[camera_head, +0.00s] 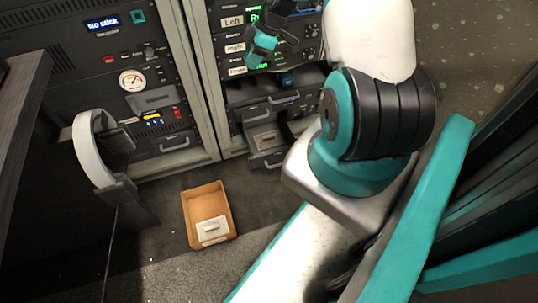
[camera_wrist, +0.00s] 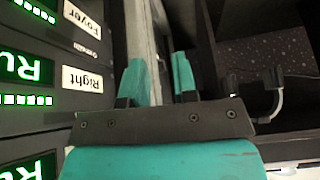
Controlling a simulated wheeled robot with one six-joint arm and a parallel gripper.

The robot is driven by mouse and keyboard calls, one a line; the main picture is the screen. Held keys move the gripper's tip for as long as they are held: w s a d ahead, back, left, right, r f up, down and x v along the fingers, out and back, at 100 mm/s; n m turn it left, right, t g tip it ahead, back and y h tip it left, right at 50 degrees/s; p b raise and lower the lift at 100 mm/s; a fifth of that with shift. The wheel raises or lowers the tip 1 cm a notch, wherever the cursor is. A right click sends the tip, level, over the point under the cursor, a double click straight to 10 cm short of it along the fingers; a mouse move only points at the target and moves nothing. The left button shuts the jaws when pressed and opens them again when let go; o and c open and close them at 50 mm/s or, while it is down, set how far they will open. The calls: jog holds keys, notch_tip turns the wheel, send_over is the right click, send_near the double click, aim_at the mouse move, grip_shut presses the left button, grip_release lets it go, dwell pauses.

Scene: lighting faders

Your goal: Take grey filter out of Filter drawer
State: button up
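In the head view a drawer (camera_head: 256,132) low in the right-hand rack stands pulled out, with a flat greyish piece (camera_head: 266,141) inside. No label on it is readable, so I cannot tell whether it is the Filter drawer or the piece the grey filter. My gripper (camera_head: 262,47) is above it, in front of the rack's labelled panels. In the wrist view my gripper (camera_wrist: 159,62) has its two teal fingers apart, with nothing seen between them but the rack post behind. The drawer cannot be made out in the wrist view.
A tan open box (camera_head: 190,215) stands on the floor, holding a pale grey piece (camera_head: 211,229) with a raised block. Headphones (camera_head: 88,150) hang on a stand at left. The left rack (camera_head: 145,60) carries a gauge and switches. Floor is clear between box and racks.

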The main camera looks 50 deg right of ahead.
jog(key=t+b, duration=0.2)
jog(key=b, duration=0.6)
send_near(270, 136)
jog(key=w+f+b, duration=0.1)
jog(key=b, duration=0.1)
jog(key=w+a+f+n+b, duration=0.1)
jog(key=b, duration=0.2)
jog(key=shift+a+f+h, duration=0.15)
jog(key=shift+f+h, duration=0.15)
jog(key=b+x, duration=0.4)
jog(key=x, duration=0.2)
jog(key=shift+a+f, duration=0.1)
jog(key=shift+a, duration=0.05)
jog(key=shift+s, duration=0.1)
grip_shut()
